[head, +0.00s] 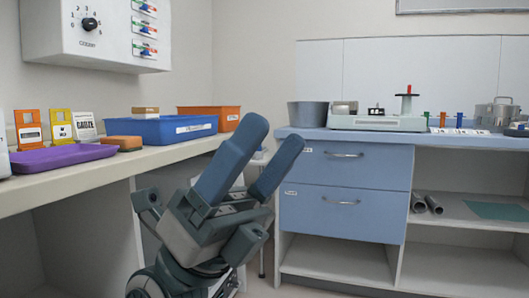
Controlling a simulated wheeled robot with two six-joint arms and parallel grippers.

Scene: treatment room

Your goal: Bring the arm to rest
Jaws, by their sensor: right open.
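My right gripper (262,158) is raised in the middle of the head view, in front of the gap between the two counters. Its two blue-grey fingers point up and to the right and stand apart, with nothing between them. It appears clear of both counters. My left gripper is not in the head view.
The left counter (85,180) holds a purple tray (62,158), a blue bin (175,130) and an orange bin (225,118). A control box (95,35) hangs above. A blue drawer cabinet (345,170) stands right, carrying a grey bucket (306,114) and a metal pot (497,114).

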